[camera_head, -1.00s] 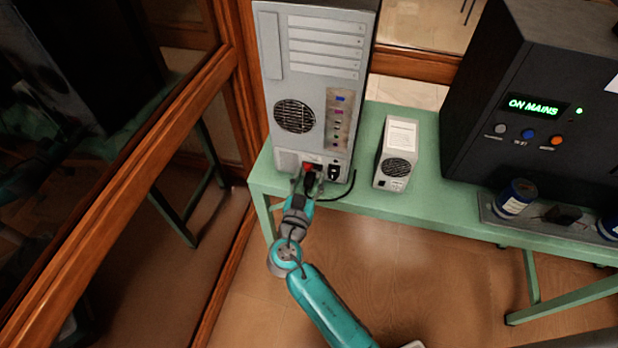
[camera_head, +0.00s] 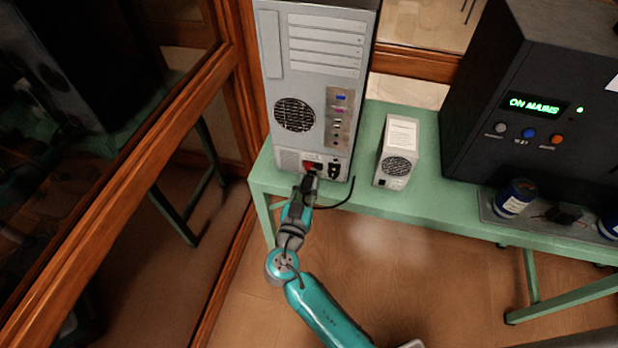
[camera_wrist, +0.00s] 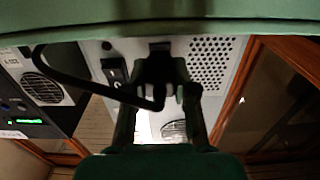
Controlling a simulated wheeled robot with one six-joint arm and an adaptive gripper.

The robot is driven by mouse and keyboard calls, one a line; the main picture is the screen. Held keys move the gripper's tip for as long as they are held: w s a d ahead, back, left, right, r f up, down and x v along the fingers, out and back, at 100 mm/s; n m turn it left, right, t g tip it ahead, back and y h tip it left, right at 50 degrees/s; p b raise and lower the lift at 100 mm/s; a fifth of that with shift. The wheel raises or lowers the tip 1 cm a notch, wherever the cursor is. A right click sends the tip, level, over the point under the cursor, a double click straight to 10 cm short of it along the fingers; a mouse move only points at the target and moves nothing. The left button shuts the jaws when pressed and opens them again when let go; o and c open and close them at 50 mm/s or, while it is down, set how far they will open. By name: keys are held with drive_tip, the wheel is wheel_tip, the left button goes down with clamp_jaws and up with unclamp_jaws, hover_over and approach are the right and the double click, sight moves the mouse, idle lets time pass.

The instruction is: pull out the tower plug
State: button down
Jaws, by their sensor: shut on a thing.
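The grey computer tower (camera_head: 325,85) stands on the green bench with its back panel facing me. A red-marked power inlet (camera_head: 313,165) shows low on that panel, beside a black socket and switch (camera_head: 334,170). My gripper (camera_head: 308,186) is just below and in front of the inlet, shut on the black tower plug (camera_wrist: 160,70). In the wrist view the plug sits between my fingers, close in front of the dark inlet (camera_wrist: 159,46). I cannot tell whether its tip still touches the inlet. Its black cable (camera_wrist: 80,75) loops off to the left.
The green bench (camera_head: 430,208) carries a small white box unit (camera_head: 397,152) right of the tower. A large black cabinet (camera_head: 545,115) reads "ON MAINS". A wood-framed glass panel (camera_head: 130,140) stands close on the left. Floor in front is clear.

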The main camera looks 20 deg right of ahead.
drive_tip(key=shift+s, duration=0.1)
drive_tip(key=c, duration=0.9)
unclamp_jaws()
drive_tip(key=shift+a, duration=0.1)
drive_tip(key=v, duration=1.2)
